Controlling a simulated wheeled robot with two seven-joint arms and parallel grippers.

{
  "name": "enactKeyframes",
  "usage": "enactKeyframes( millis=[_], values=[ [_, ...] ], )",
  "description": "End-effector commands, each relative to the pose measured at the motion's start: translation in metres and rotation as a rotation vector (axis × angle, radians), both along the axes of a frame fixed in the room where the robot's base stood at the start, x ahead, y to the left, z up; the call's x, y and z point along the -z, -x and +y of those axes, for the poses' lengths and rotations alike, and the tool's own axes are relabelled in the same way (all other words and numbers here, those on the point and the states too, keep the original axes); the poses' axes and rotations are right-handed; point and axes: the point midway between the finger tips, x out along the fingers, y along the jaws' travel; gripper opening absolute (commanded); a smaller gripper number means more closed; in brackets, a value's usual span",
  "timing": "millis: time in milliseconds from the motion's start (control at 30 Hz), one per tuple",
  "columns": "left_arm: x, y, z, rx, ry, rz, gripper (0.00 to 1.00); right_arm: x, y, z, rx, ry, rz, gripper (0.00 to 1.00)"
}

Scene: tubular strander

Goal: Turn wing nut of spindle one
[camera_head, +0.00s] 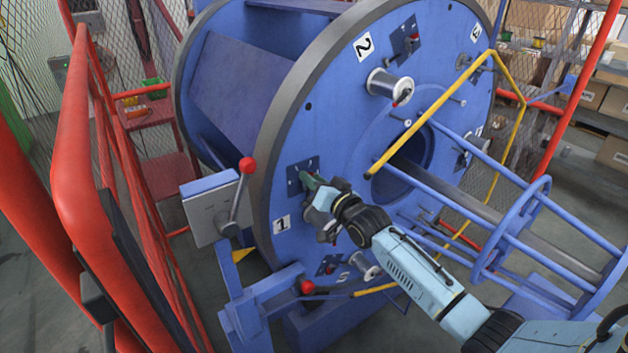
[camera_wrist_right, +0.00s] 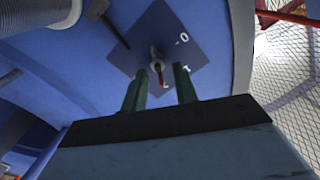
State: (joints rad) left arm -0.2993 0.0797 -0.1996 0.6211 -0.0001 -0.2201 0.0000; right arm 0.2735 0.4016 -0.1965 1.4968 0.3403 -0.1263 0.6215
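The large blue disc (camera_head: 330,130) carries a white label "1" (camera_head: 281,224) at its lower left. Above that label is a dark square plate (camera_head: 293,181), partly covered by my right gripper (camera_head: 309,180). In the right wrist view the plate (camera_wrist_right: 178,30) has white marks, a "0" and what looks like a "1". At its middle sits a small grey wing nut (camera_wrist_right: 156,54) with a red mark. My right gripper (camera_wrist_right: 160,70) is open, its two dark green fingers apart, with the nut showing between and just beyond the tips. I cannot tell whether they touch it. My left gripper is out of view.
A spool (camera_head: 318,222) is partly hidden behind my right wrist. A red-knobbed lever (camera_head: 240,190) on a grey box stands left of the disc. A yellow bar (camera_head: 430,115) and blue tube frame (camera_head: 480,210) are at right. Red railing (camera_head: 75,150) lies far left.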

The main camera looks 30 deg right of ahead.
Motion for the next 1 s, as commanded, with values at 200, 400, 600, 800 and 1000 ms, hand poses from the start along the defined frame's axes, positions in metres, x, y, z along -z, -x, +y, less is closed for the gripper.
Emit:
enactKeyframes(
  millis=[200,400,600,800,1000],
  values=[
    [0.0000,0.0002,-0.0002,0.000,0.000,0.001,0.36,0.0001,-0.0016,0.0005,0.000,0.000,0.000,0.29],
    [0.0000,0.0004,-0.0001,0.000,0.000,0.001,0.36,0.0001,-0.0014,0.0005,0.000,0.000,0.000,0.13],
    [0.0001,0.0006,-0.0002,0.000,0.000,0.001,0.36,0.0001,-0.0012,0.0005,0.000,0.000,0.000,0.00],
    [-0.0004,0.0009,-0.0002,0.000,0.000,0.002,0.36,-0.0002,-0.0012,0.0005,0.000,0.008,-0.001,0.00],
    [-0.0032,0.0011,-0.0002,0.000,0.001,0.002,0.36,-0.0008,-0.0012,0.0011,0.000,0.068,-0.010,0.00]
  ],
)
